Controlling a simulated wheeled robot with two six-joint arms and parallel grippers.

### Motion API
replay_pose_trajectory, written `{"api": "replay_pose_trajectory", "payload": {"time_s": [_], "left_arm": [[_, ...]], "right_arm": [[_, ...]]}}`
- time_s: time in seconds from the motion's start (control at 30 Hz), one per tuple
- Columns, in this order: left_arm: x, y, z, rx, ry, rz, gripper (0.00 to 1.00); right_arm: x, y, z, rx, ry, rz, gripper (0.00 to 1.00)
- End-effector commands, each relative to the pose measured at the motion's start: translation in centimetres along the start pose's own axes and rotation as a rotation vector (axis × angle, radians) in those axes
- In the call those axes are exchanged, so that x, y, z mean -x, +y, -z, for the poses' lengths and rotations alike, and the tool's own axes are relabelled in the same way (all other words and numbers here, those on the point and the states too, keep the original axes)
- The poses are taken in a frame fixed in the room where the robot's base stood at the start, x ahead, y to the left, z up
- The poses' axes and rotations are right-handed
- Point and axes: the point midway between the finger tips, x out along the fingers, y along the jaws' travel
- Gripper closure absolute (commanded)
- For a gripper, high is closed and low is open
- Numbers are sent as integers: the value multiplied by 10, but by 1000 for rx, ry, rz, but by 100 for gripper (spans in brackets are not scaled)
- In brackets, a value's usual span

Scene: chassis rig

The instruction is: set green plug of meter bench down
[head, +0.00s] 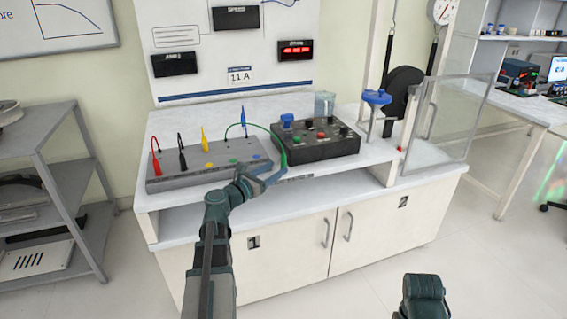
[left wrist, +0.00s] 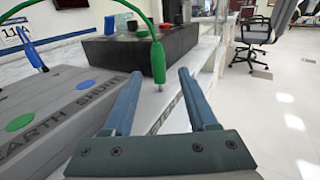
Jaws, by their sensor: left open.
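The green plug (left wrist: 158,62) is upright, tip down, just beyond and between the fingertips of my left gripper (left wrist: 160,78), beside the grey meter bench (left wrist: 50,118). The fingers are apart and do not close on it. I cannot tell whether its tip touches the white worktop. Its green lead arches back over the meter bench. In the head view the green plug (head: 283,158) shows just above my left gripper (head: 278,175), at the right end of the meter bench (head: 190,180). My right gripper is out of the picture; only part of that arm shows.
Red, black, yellow and blue plugs (head: 243,116) stand on the meter bench. A dark control box (head: 322,151) with knobs is close on the right. Farther right are a blue-topped stand (head: 377,98) and a clear guard panel (head: 445,120). The worktop's front strip (head: 345,187) is bare.

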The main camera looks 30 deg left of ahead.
Motion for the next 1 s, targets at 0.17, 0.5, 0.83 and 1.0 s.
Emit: {"api": "replay_pose_trajectory", "payload": {"time_s": [0.17,0.5,0.83,1.0], "left_arm": [[-6,1,-1,0,0,1,42],[-50,3,-4,0,0,2,42],[-52,2,-4,0,0,0,56],[-52,2,-4,0,0,0,87]], "right_arm": [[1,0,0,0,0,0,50],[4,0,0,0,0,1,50],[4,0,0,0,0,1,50],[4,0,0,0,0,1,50]]}}
